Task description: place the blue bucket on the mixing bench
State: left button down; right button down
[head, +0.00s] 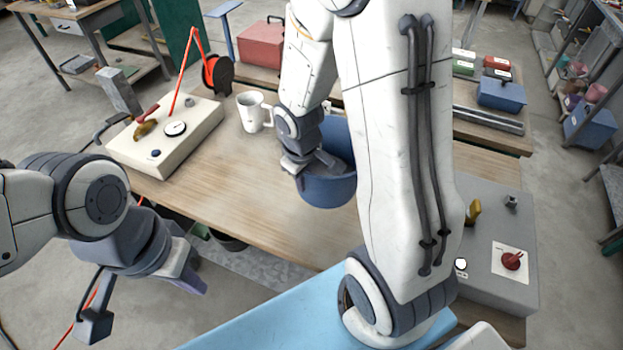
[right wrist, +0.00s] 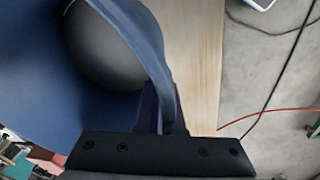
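The blue bucket (head: 328,190) is in the middle of the head view, over the wooden bench (head: 230,195), and partly hidden by my right arm. I cannot tell whether its base touches the wood. My right gripper (head: 312,165) is at the bucket's near left rim. In the right wrist view, the bucket's rim (right wrist: 140,45) runs between the fingers (right wrist: 160,110), which are closed on it; a rounded grey shape shows inside. My left gripper (head: 190,278) hangs at the lower left, off the bench's front edge and away from the bucket; its finger gap is unclear.
A white mug (head: 252,112) stands left of the bucket. A beige control box (head: 165,138) is at the bench's left end. Blue (head: 500,95) and red (head: 262,43) toolboxes are behind.

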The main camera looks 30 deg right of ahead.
jog(key=shift+w+a+f, duration=0.2)
jog(key=shift+w+f, duration=0.85)
jog(key=shift+f, duration=0.25)
jog(key=shift+w+a+f, duration=0.25)
jog(key=shift+w+f, duration=0.85)
jog(key=shift+f, duration=0.25)
jog(key=shift+w+a+f, duration=0.2)
jog(key=shift+w+f, duration=0.85)
jog(key=shift+f, duration=0.35)
jog(key=shift+f+b, duration=0.1)
jog(key=shift+b, duration=0.25)
jog(key=c, duration=1)
grip_release()
jog(key=shift+s, duration=0.1)
jog(key=shift+c, duration=0.2)
